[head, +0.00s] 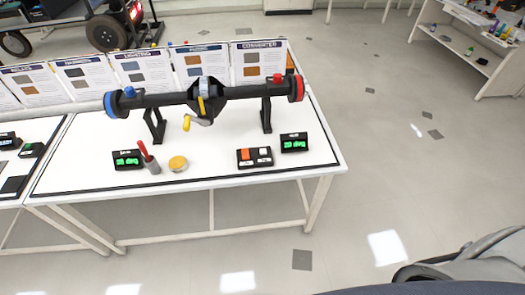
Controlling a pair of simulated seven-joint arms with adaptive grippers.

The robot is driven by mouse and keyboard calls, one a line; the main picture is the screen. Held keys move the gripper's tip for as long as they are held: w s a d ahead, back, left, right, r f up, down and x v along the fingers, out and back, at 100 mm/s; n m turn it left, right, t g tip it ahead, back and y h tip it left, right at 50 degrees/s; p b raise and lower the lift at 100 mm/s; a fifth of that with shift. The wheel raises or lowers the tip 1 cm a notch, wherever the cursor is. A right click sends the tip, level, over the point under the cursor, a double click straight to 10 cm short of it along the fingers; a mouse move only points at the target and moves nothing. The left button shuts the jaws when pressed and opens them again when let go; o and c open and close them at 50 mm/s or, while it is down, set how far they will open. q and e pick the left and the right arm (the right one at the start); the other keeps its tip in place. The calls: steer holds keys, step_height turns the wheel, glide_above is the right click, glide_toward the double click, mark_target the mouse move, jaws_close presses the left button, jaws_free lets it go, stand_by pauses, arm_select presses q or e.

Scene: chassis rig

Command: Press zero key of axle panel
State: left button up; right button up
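A black axle assembly (205,94) lies across two black stands on the white table, with a blue left end and a red right end. In front of its right half, a small black panel (256,163) lies on the table top. It carries an orange key (246,154) and a white key (265,151). I cannot read any lettering that marks the zero key. A black box with a green display (294,143) stands just right of the panel, and a similar display box (127,160) stands at the left. Neither gripper is in view.
Information boards line the back edge. A second table adjoins at left. The floor at right is clear up to a shelf (470,50).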

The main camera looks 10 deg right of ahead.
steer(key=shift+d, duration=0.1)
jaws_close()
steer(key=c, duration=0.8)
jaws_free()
